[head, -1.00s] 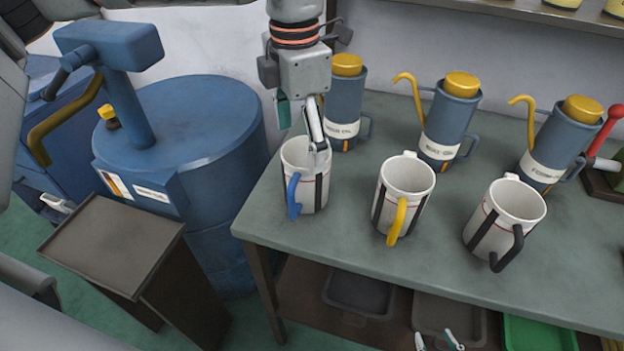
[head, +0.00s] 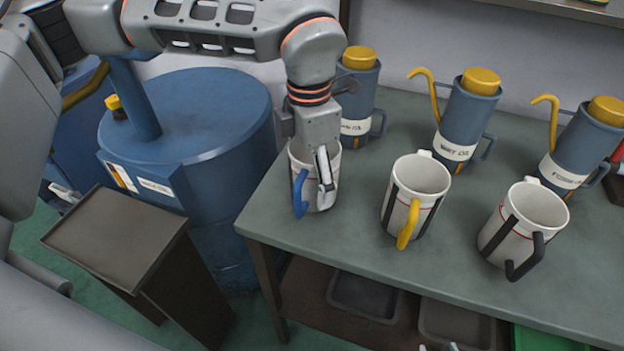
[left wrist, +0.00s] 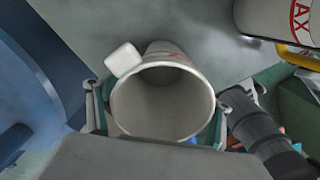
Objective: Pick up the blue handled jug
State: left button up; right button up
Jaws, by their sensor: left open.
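The blue handled jug (head: 318,195) is white with dark vertical bands and stands upright at the table's left end. Its blue handle (head: 299,194) faces the front left. My left gripper (head: 312,165) is down over it, with one finger in front of its near right side; the other finger is hidden in the head view. In the left wrist view the jug's open mouth (left wrist: 163,102) lies between the two spread fingers (left wrist: 158,118). Contact cannot be told. My right gripper (head: 438,347) shows only as small separated tips at the bottom edge.
A yellow-handled jug (head: 416,195) and a black-handled jug (head: 525,222) stand to the right on the green-grey table (head: 350,235). Blue oil cans with yellow lids (head: 468,115) stand behind. A blue drum (head: 215,120) and a brown stand (head: 115,235) are at left.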

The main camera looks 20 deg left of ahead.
pick_arm(q)
jog(key=shift+r, duration=0.1)
jog(key=c, duration=1.2)
